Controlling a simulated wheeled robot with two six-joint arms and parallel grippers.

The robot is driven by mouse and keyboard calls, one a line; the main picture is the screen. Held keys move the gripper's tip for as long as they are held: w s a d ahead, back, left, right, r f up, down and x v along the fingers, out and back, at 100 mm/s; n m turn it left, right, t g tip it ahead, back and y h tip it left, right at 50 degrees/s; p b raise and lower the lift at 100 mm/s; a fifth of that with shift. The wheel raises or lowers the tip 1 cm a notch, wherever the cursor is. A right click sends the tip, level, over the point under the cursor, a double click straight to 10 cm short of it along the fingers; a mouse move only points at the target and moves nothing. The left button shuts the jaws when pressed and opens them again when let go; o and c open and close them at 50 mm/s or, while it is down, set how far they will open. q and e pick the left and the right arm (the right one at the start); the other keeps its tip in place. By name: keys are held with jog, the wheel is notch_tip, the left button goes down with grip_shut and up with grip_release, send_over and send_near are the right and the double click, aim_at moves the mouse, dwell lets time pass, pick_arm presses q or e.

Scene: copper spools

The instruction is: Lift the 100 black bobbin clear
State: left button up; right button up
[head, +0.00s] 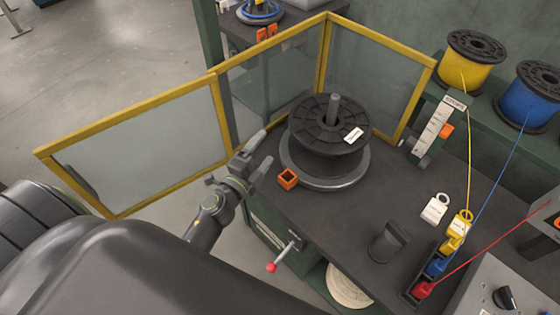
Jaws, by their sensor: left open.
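The black bobbin (322,128) stands upright on a grey round plate (356,172) at the table's left end. A post sticks up through its middle, and a small white label (354,135) lies on its top flange; I cannot read it. My left gripper (247,158) is open and empty, just left of the bobbin and apart from it. My right gripper is not in view.
A small orange square piece (288,179) sits by the plate's near edge. Yellow-framed clear panels (275,62) stand behind and left of the bobbin. Yellow (466,67) and blue (530,97) spools stand at right. A red-knobbed lever (283,257) juts from the front.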

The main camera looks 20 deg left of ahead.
aim_at(302, 145)
pick_arm(q)
jog(key=shift+w+d+f+m+g+h+b, duration=0.2)
jog(key=shift+w+d+f+m+h, duration=0.2)
jog(key=shift+w+d+m+h, duration=0.8)
jog(key=shift+w+d+f+m+g+h+b, duration=0.25)
jog(key=shift+w+d+f+m+h, duration=0.15)
jog(key=shift+w+d, duration=1.5)
jog(key=shift+w+d+f+m+g+h+b, duration=0.3)
jog(key=shift+w+d+m+h, duration=0.6)
jog(key=shift+w, duration=1)
jog(key=shift+d, duration=0.25)
jog(key=shift+c, duration=0.3)
grip_shut()
